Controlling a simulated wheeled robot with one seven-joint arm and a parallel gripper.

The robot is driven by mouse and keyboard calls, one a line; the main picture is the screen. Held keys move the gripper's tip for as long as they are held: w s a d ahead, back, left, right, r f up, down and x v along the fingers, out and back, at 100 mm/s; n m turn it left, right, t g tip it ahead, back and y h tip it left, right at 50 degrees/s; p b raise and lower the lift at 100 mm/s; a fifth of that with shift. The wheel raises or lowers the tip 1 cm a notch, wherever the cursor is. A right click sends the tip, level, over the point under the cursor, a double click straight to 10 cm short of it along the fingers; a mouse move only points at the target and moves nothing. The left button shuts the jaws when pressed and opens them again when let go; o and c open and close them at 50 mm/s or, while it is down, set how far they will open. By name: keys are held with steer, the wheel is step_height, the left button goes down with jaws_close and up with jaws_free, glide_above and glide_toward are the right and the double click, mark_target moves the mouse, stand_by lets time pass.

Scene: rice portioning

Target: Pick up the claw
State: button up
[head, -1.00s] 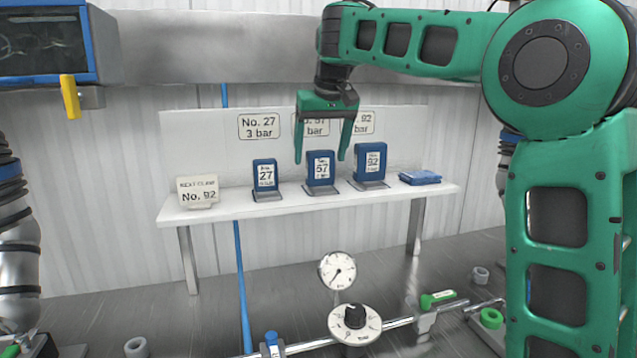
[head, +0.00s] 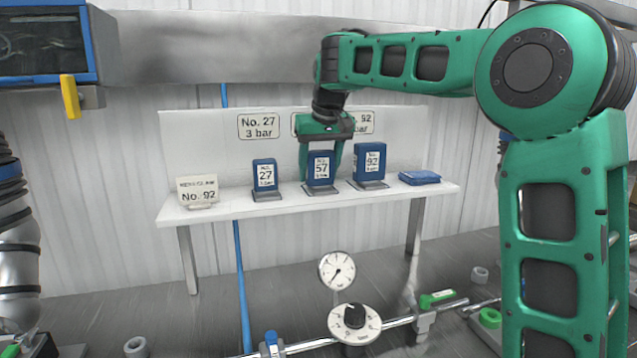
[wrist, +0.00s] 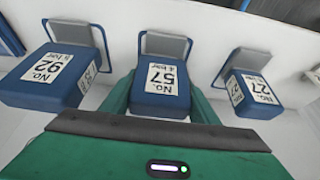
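Three blue claws with white number labels stand in grey holders on a white shelf: No. 27 (head: 265,174), No. 57 (head: 320,168) and No. 92 (head: 369,162). A card (head: 197,191) at the left end of the shelf reads "Next claw No. 92". My green gripper (head: 320,172) is lowered over claw No. 57, with one finger on each side. In the wrist view claw No. 57 (wrist: 161,84) sits between my fingers (wrist: 161,98), with No. 92 (wrist: 58,75) to the left and No. 27 (wrist: 250,92) to the right. Finger contact is unclear.
A flat blue item (head: 420,177) lies at the shelf's right end. Signs (head: 259,126) hang on the panel behind, partly covered by my gripper. A pressure gauge (head: 337,270) and dial (head: 354,322) stand in front, below the shelf (head: 230,208).

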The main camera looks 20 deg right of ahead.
mark_target(318, 150)
steer(key=c, duration=0.4)
steer(key=shift+o, duration=0.2)
steer(key=shift+r, duration=0.15)
steer(key=shift+r, duration=0.2)
step_height(318, 150, up, 4)
steer(key=shift+a+f, duration=0.1)
steer(key=shift+f, duration=0.05)
steer(key=s+a+r, duration=0.6)
steer(key=a, duration=0.3)
steer(key=shift+a+r, duration=0.25)
steer(key=shift+a, duration=0.05)
